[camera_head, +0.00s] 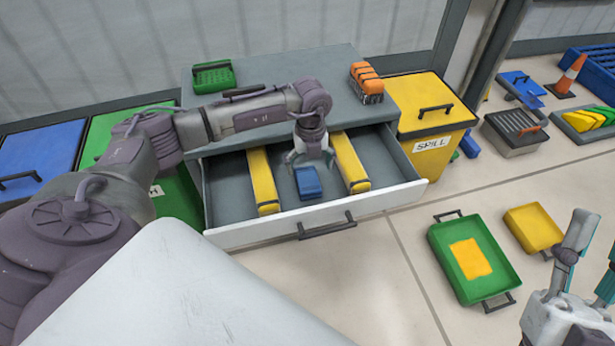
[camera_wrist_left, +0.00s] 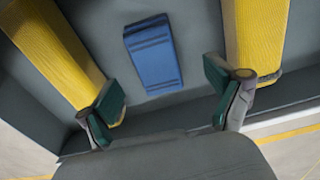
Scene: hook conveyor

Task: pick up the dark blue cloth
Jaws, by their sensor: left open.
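The dark blue cloth (camera_head: 308,182) lies folded on the floor of the open drawer (camera_head: 232,187), between two yellow dividers. My left gripper (camera_head: 309,158) is over the drawer, just behind the cloth in the head view, open and empty. In the left wrist view the cloth (camera_wrist_left: 152,55) lies flat beyond the two spread fingers (camera_wrist_left: 156,100), apart from both. My right gripper (camera_head: 597,250) is at the lower right edge, far from the drawer; its fingers look apart, with nothing seen between them, and it is partly cut off.
Yellow dividers (camera_head: 262,180) and (camera_head: 349,164) flank the cloth. The drawer front (camera_head: 270,234) has a dark handle. A green basket (camera_head: 214,77) and an orange-topped block (camera_head: 367,82) stand on the cabinet. A yellow spill bin (camera_head: 432,115) stands right; a green tray (camera_head: 443,243) lies on the floor.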

